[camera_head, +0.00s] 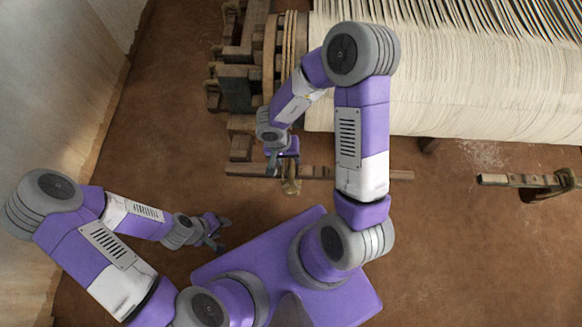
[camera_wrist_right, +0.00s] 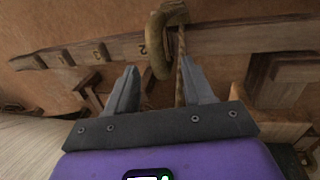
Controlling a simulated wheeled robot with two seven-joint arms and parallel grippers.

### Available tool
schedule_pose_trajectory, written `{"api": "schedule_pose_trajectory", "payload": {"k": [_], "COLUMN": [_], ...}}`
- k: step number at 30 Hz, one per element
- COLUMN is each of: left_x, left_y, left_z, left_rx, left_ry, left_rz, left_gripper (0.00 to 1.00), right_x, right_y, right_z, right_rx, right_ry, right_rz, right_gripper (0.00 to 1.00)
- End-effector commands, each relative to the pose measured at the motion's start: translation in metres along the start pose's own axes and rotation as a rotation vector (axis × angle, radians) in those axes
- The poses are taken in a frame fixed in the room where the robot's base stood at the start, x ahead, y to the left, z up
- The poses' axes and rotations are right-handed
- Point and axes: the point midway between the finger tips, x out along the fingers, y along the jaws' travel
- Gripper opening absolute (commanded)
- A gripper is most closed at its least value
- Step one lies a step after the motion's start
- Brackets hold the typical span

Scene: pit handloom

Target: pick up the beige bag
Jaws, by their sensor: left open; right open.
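I cannot make out a beige bag in either view. My right gripper (camera_head: 283,161) is open above a notched wooden bar (camera_head: 340,173) beside the loom's left end. In the right wrist view its two fingers (camera_wrist_right: 158,66) are apart, with a tan curved loop (camera_wrist_right: 161,60) and a thin rope seen between and beyond them. The loop also shows at the bar in the head view (camera_head: 291,187). I cannot tell whether a finger touches it. My left gripper (camera_head: 220,232) is open and empty over the brown floor at lower left.
The loom's wide roll of pale threads (camera_head: 450,90) fills the upper right. Wooden frame parts (camera_head: 238,88) stand at its left end. A second wooden bar (camera_head: 520,181) is at the right. A pale wall (camera_head: 50,90) bounds the left. Brown floor lies clear between wall and loom.

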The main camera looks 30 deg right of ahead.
Motion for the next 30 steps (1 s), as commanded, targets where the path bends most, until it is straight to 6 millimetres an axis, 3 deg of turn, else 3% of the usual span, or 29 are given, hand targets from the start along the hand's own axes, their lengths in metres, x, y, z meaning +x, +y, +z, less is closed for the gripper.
{"api": "schedule_pose_trajectory", "payload": {"k": [13,22,30], "left_x": [0.04,0.04,0.04], "left_y": [-0.015,-0.015,-0.015], "left_z": [-0.002,-0.002,-0.002], "left_rx": [0.0,0.0,0.0], "left_ry": [0.001,0.001,0.001], "left_rz": [0.0,0.0,0.0], "left_gripper": [0.43,0.43,0.43], "right_x": [0.048,0.049,0.049], "right_y": [0.002,0.003,0.003], "right_z": [-0.005,-0.005,-0.005], "right_rx": [0.0,-0.001,0.0], "right_ry": [0.0,0.001,0.001], "right_rz": [0.001,0.0,0.0], "right_gripper": [0.52,0.52,0.12]}}
